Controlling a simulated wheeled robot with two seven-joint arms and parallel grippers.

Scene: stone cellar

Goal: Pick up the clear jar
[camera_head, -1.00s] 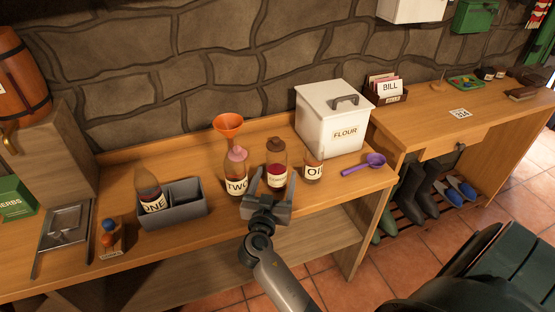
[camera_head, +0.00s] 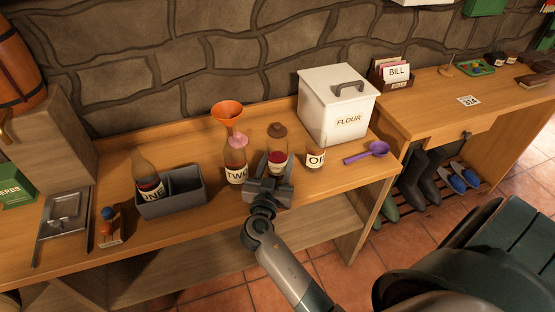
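A clear jar (camera_head: 277,155) with a brown stopper, a pale label and dark red contents stands upright on the wooden bench. My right gripper (camera_head: 276,163) is low in front of it, with its fingers spread on either side of the jar. The fingers look open; contact with the glass cannot be made out. The gripper body hides the jar's base. My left gripper is not in view.
A jar labelled OIL (camera_head: 315,156) stands close right. A flour bin (camera_head: 336,105), purple scoop (camera_head: 368,153) and grey caddy (camera_head: 172,207) holding bottle ONE (camera_head: 149,184) are farther off.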

